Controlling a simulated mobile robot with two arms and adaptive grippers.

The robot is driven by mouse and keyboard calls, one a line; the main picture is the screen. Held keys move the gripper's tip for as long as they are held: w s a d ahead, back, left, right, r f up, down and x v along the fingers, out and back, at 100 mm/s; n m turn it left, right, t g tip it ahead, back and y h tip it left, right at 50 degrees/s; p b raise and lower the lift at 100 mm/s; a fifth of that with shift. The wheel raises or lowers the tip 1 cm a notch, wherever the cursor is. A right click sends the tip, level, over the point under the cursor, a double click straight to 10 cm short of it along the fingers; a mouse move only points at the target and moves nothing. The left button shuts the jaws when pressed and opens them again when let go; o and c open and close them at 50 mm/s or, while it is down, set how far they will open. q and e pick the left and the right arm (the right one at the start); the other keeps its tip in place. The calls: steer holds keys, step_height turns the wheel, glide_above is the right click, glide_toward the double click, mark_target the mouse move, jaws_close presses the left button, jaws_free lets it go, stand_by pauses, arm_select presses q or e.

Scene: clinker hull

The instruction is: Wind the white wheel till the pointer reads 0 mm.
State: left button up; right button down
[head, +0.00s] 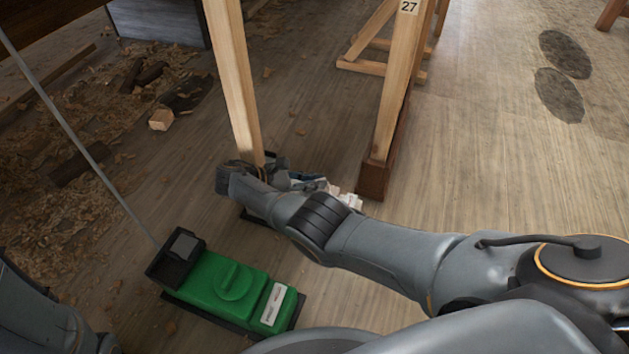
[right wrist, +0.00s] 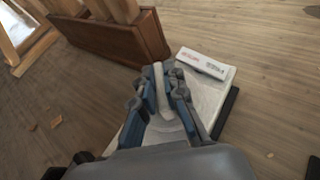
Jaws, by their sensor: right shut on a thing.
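My right gripper (head: 312,183) reaches down to a white unit (head: 346,202) on the floor, mostly hidden behind my arm in the head view. In the right wrist view, the gripper (right wrist: 162,88) has its blue-padded fingers on either side of the upright bar of the white wheel (right wrist: 162,94) and is shut on it. The wheel sits on top of the white unit (right wrist: 218,84), which has a labelled strip at its far end. The pointer and its scale cannot be made out. My left gripper is out of view; only part of my left arm shows at lower left.
A similar green unit (head: 216,283) with a green knob stands in front on the floor. A wooden post (head: 234,80) rises behind my right wrist. A trestle foot (head: 376,178) stands close beyond the white unit.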

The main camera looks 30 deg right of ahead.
steer(key=c, duration=1.4)
jaws_free()
steer(key=shift+s, duration=0.15)
steer(key=shift+r, duration=0.15)
steer(key=shift+r, duration=4.8)
